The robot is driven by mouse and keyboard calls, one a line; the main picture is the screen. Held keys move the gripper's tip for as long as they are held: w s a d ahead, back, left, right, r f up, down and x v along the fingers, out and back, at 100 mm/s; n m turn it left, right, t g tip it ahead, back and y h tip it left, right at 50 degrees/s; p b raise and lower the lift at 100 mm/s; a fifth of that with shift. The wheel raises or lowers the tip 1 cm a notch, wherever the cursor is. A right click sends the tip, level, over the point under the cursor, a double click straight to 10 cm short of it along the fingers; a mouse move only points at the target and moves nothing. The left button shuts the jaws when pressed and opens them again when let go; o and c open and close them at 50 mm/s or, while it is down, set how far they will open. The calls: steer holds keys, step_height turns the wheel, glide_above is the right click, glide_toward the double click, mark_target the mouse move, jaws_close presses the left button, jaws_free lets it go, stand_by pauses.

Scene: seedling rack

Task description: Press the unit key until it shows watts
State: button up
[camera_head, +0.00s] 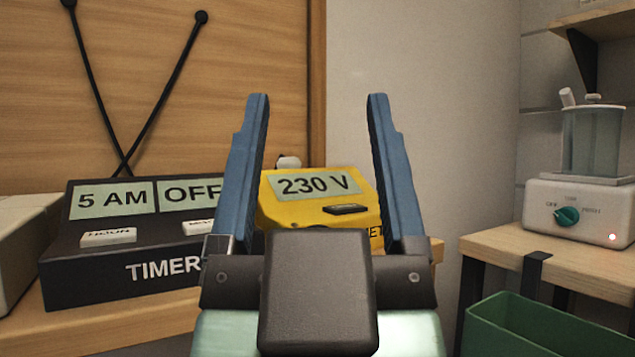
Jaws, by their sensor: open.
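A yellow meter (289,213) stands on the wooden shelf, seen between the two fingers of my gripper (314,97). Its grey-green display (315,185) reads "230 V". A dark key (346,209) sits on its sloped face below the display; I cannot read any marking on it. My gripper is open and empty, its blue fingers pointing up in the picture and spread wide. The fingers and the dark gripper body hide the meter's left edge, much of its lower front and part of its label.
A black timer (70,262) reading "5 AM" and "OFF" stands left of the meter, with two pale keys, partly behind my left finger. At right, a white device with a green knob (566,216) stands on a wooden table (500,246). A green bin (535,325) is below.

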stand_by(0.4)
jaws_close()
stand_by(1.5)
